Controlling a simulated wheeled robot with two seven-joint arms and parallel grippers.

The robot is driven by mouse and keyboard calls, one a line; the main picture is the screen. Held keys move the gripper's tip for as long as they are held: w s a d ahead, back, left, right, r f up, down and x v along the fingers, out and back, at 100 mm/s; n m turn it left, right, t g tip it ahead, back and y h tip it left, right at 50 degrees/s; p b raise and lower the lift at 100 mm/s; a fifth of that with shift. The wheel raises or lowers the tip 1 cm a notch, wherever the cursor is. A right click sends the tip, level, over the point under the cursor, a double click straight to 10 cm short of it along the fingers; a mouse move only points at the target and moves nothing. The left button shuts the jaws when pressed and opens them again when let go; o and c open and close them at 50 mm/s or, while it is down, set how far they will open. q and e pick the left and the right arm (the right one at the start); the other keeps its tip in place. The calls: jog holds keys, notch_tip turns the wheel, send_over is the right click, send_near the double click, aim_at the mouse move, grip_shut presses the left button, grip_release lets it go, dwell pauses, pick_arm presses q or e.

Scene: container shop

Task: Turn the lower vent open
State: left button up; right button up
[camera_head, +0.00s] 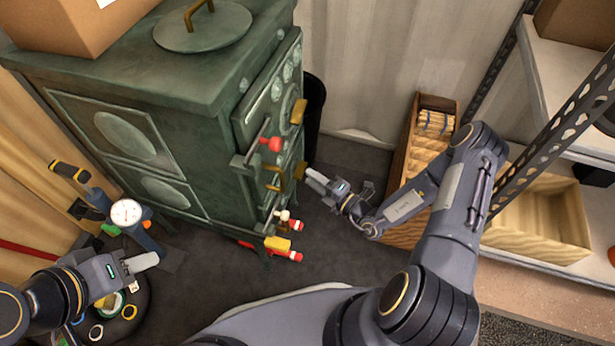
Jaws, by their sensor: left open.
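A green cast-iron stove (185,160) stands at the left, with its front turned to the right and seen at a steep angle. Its front carries yellow tabs, an upper one (298,111) and a middle one (300,170), and a red knob (270,144). Low on the front are a yellow block (277,243) and red-and-white pieces (294,224). I cannot tell which piece is the lower vent or how it is set. My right gripper (316,178) is close to the middle tab; contact is unclear. My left gripper (141,262) is open, left of the stove's base, away from its front.
A cardboard box (75,25) and a round lid (203,27) sit on the stove top. A gauge (126,213) and small tools stand near my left gripper. A wooden crate (410,165) and metal shelving (560,75) are at the right.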

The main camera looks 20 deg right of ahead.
aim_at(299, 170)
jog(key=shift+x, duration=1.35)
grip_shut()
jog(key=shift+n+b, duration=0.3)
jog(key=shift+w+d+f+n+t+y+b, duration=0.1)
jog(key=shift+n+t+y+b, duration=0.4)
jog(key=shift+n, duration=1.05)
jog(key=shift+a+f+n+g+y+b, duration=0.15)
jog(key=shift+n+y, duration=0.6)
jog(key=shift+n, duration=0.75)
jog(key=shift+d+f+n+t+y+b, duration=0.15)
jog(key=shift+n+t+y+b, duration=0.35)
jog(key=shift+n, duration=1.05)
jog(key=shift+r+g, duration=0.1)
jog(key=shift+g, duration=0.15)
